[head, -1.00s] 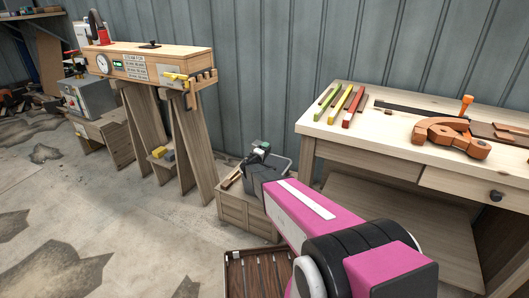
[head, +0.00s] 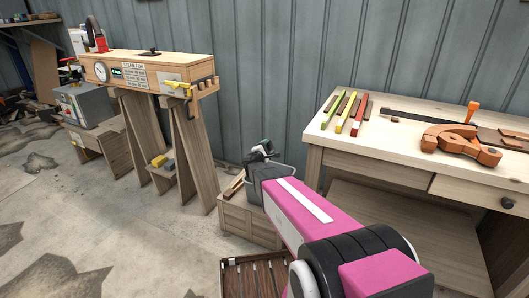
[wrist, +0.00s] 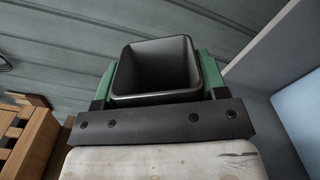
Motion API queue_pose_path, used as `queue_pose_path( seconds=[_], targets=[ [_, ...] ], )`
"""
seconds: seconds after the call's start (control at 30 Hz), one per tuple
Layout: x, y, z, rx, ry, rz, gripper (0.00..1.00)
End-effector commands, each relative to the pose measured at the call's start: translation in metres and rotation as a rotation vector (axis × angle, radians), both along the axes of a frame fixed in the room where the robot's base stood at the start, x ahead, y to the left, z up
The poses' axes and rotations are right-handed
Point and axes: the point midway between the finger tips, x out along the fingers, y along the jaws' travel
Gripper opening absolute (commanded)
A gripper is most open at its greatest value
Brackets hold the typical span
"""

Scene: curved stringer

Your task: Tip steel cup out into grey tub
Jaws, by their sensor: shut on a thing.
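In the wrist view a dark grey, square-mouthed vessel (wrist: 155,72) sits between the green fingers of my gripper (wrist: 158,82). I take it for the steel cup. Its open mouth shows, its inside is shaded, and I see no contents. My gripper is shut on it. In the head view my gripper (head: 262,148) is small, at the far end of my pink arm, right over the grey tub (head: 268,178). The tub has a wire handle, and my arm hides part of it. I cannot tell the cup's tilt from the head view.
A workbench (head: 345,143) with coloured bars and an orange clamp is to the right. A long wooden box (head: 150,66) on trestles is to the left. A slatted brown tray (head: 233,283) lies low in front. Open floor lies left.

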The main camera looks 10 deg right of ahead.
Motion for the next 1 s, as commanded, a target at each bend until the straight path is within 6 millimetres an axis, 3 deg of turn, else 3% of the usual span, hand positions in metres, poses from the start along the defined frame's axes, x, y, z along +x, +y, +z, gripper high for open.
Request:
queue_pose_path(
  seconds=[0.27,1.0],
  targets=[
    [0.005,0.007,0.008,-0.126,0.09,0.001,0.34],
    [0.03,0.041,0.034,-0.718,0.522,0.0,0.34]
  ],
)
